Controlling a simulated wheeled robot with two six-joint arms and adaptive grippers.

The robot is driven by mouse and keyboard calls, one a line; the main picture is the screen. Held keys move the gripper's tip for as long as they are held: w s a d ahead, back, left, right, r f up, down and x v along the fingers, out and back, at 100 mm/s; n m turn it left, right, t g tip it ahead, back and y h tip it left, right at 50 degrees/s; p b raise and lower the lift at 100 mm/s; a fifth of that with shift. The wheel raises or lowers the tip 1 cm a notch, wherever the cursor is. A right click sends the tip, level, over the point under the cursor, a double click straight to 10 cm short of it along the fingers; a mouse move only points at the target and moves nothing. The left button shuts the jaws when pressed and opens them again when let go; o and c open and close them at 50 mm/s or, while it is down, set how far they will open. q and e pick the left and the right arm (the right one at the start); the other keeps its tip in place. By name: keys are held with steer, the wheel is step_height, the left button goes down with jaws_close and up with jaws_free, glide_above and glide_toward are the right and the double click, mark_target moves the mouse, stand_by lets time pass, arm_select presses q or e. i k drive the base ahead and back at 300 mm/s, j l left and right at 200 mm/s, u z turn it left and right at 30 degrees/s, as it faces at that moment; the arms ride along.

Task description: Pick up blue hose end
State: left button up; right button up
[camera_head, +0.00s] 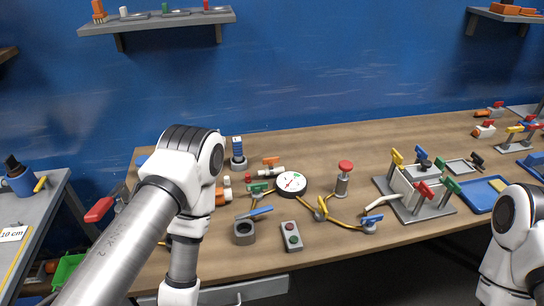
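I cannot make out a blue hose end for certain. Blue parts on the wooden workbench (340,150) include a blue-banded cylinder (237,147) standing upright at the back left, a blue lever (262,211) above a dark grey round socket (244,233), and a blue valve handle (371,219) at the end of a brass-coloured pipe. A small blue piece shows at the left, partly hidden behind my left arm. My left arm reaches in from the left and bends down past the bench's front. My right arm shows at the lower right. Neither gripper is visible.
A round gauge (291,183), a red-topped button post (344,178) and a two-button box (291,236) stand mid-bench. A rack with coloured handles (415,192) and a blue tray (481,196) are at the right. A grey side table (42,214) is at the left. The bench's back middle is clear.

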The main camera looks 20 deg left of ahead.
mark_target(237, 144)
steer(key=k+j+u, duration=0.1)
steer(key=j+u, duration=0.15)
steer(key=u, duration=0.25)
steer(key=j+u, duration=0.3)
steer(key=u, duration=0.15)
